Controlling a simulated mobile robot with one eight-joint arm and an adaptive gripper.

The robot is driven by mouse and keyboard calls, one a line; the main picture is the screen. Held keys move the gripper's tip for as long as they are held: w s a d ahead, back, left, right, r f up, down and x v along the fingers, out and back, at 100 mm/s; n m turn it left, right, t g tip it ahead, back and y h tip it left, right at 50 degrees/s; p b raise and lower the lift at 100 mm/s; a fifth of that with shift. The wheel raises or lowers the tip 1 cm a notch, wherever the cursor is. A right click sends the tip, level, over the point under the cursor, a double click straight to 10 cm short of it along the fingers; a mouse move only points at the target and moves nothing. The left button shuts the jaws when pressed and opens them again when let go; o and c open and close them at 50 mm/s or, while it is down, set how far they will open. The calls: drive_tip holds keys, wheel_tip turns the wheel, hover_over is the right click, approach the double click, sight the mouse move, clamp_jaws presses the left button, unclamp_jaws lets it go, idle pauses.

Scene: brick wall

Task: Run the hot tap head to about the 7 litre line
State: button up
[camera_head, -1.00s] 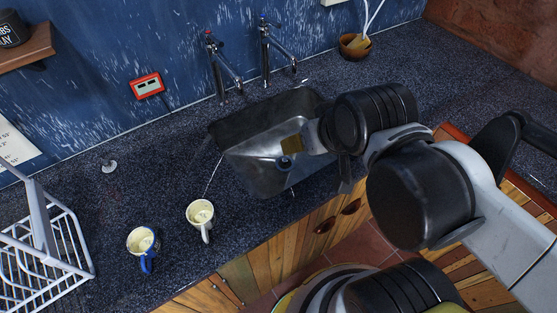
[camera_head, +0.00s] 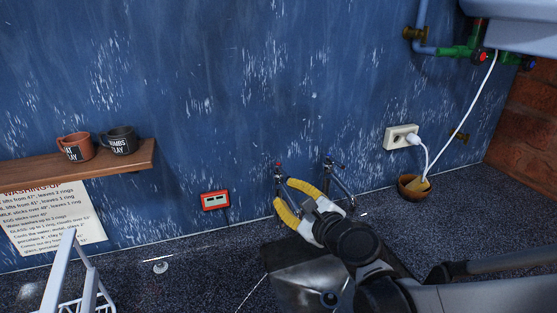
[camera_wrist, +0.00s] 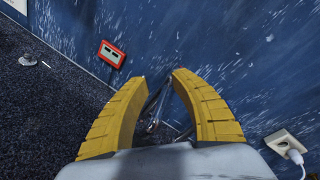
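The tap with a red-marked head (camera_head: 279,167), on the left of two wall-side taps, stands behind the sink. My gripper (camera_head: 283,194) is open, with two yellow fingers and nothing gripped. Its fingers are raised at the left tap and overlap its body in the head view; contact cannot be told. In the wrist view a metal tap part (camera_wrist: 153,124) shows between the fingers. The steel sink (camera_head: 291,282) is partly hidden by my arm. No litre line can be made out.
A socket (camera_head: 402,137) with a white plug and a wooden bowl (camera_head: 413,190) are to the right. A shelf (camera_head: 135,160) holds two mugs. A white rack (camera_head: 72,290) stands at lower left.

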sight(282, 169)
drive_tip(key=w+m+t, duration=0.1)
drive_tip(key=m, duration=0.2)
drive_tip(key=w+d+m+h, duration=0.1)
drive_tip(key=m, duration=0.3)
drive_tip(key=w+d+f+m+t, duration=0.1)
drive_tip(key=w+m, duration=0.1)
drive_tip(key=m, duration=0.1)
drive_tip(key=shift+m+t+h+p, duration=0.3)
drive_tip(key=shift+m+p, duration=0.1)
drive_tip(key=shift+w+d+f+m+h, duration=0.1)
drive_tip(key=shift+d+f+m+h, duration=0.1)
drive_tip(key=shift+m, duration=0.35)
drive_tip(key=shift+w+d+f+m+h, duration=0.1)
drive_tip(key=shift+f+m, duration=0.1)
drive_tip(key=shift+m, duration=0.35)
drive_tip(key=b+x, duration=0.1)
drive_tip(key=x, duration=0.9)
drive_tip(key=shift+w+r+b, duration=0.1)
drive_tip(key=shift+w+b, duration=0.2)
drive_tip(key=shift+b, duration=0.05)
clamp_jaws()
